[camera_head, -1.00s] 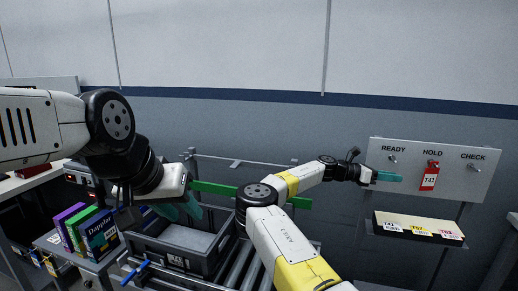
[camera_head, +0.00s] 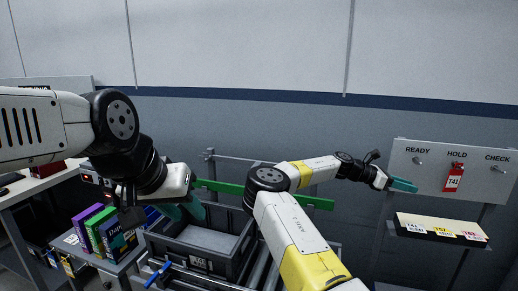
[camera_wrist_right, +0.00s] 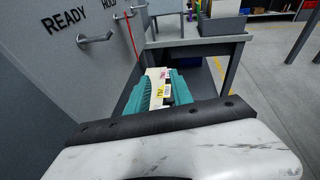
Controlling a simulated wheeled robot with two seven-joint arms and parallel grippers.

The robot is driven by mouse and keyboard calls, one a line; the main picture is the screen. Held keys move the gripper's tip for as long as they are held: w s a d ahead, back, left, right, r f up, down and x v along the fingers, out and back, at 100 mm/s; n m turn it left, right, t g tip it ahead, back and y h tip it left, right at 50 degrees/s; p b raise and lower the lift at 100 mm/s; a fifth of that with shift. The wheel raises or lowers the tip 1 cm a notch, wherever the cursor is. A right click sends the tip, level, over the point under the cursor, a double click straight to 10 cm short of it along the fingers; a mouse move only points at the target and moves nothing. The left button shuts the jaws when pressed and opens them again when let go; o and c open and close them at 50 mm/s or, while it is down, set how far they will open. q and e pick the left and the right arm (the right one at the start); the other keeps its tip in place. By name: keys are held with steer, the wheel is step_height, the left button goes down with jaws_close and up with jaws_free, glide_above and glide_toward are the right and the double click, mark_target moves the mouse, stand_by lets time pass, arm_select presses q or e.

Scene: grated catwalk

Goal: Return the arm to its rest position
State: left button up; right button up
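My right arm reaches across the middle of the head view. Its gripper (camera_head: 404,186), with teal fingers, is in front of the lower left part of the hook board (camera_head: 480,185). In the right wrist view the gripper (camera_wrist_right: 158,88) has its fingers apart, with no held object visible. The tag tray shows beyond them. My left arm comes in from the left, bent. Its gripper (camera_head: 190,208) points down near the left edge of the grey crate (camera_head: 205,262). Its teal fingers partly overlap, so I cannot tell whether they are open.
A red tag (camera_head: 453,178) marked T41 hangs under HOLD. The tag tray (camera_head: 440,236) sits below the board. The grey crate stands on rollers beside a green bar (camera_head: 318,203). Coloured boxes (camera_head: 108,230) stand at left. The grey wall (camera_head: 300,130) is behind.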

steer(key=s+d+f+m+g+y, duration=0.1)
steer(key=s+f+m+y, duration=0.35)
steer(key=s, duration=0.35)
steer(key=s+a+f+m+t+y, duration=0.2)
steer(key=s+a+f+m+y, duration=0.1)
steer(key=s+a+m+y, duration=0.4)
steer(key=s+a+r+m+t+y, duration=0.1)
steer(key=s+a+r+t+y, duration=0.1)
steer(key=a+r, duration=0.5)
steer(key=s+a+r+m+t+y, duration=0.1)
steer(key=a+r+m+t+y, duration=0.15)
steer(key=a, duration=0.95)
steer(key=s+a+r+m+t+y, duration=0.1)
steer(key=s+a+r+t, duration=0.2)
steer(key=s+a+r, duration=0.7)
steer(key=s+a, duration=0.1)
steer(key=s, duration=0.2)
steer(key=shift+s+a+r, duration=0.15)
steer(key=shift+a+r, duration=0.1)
steer(key=shift+r, duration=0.15)
